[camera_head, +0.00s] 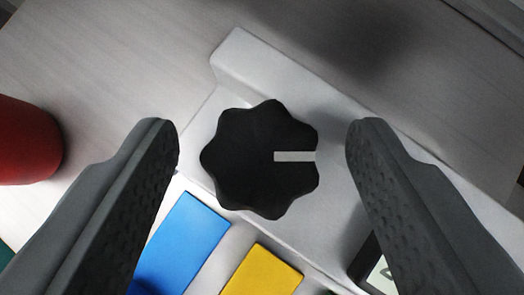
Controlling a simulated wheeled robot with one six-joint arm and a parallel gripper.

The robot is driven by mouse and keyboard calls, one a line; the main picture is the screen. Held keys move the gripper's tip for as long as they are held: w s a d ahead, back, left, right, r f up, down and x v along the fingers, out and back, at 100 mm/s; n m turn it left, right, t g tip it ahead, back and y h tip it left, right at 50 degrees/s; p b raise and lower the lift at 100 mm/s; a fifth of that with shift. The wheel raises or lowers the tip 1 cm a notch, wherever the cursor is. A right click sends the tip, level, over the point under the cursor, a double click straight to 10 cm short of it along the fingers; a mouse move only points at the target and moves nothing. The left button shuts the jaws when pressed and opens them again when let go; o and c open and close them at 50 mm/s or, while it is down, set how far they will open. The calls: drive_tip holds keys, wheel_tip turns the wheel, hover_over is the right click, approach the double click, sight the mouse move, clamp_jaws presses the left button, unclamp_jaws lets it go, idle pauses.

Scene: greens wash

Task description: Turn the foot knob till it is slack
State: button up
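The foot knob (245,160) is black with a scalloped, lobed rim. A white line on its top points to the right. It sits on a light grey block (335,210) in the middle of the view. My gripper (262,140) is open, with one dark grey finger to the left of the knob and the other to its right. A gap shows between each finger and the knob in this view. How far the fingertips are above the block I cannot tell.
A blue plate (190,240) and a yellow plate (262,273) lie below the knob. A red rounded object (25,140) stands at the left edge. A small pale panel with a dark frame (378,277) is partly hidden behind the right finger. The grey surface at upper left is clear.

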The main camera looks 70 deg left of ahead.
drive_tip(key=c, duration=1)
drive_tip(key=shift+o, duration=0.3)
drive_tip(key=shift+m, duration=0.3)
drive_tip(key=m+t, duration=0.1)
drive_tip(key=m+t+h, duration=0.1)
drive_tip(key=shift+s+a+m, duration=0.1)
drive_tip(key=shift+s+m, duration=0.1)
drive_tip(key=shift+m, duration=0.1)
drive_tip(key=m+t+h, duration=0.2)
drive_tip(key=m, duration=0.1)
drive_tip(key=shift+s+a+m, duration=0.1)
drive_tip(key=shift+a+m, duration=0.1)
drive_tip(key=shift+m, duration=0.1)
drive_tip(key=shift+a+m+t+h, duration=0.1)
drive_tip(key=shift+m+t+h, duration=0.7)
drive_tip(key=shift+m+h, duration=1.5)
drive_tip(key=shift+m, duration=0.7)
drive_tip(key=o, duration=1)
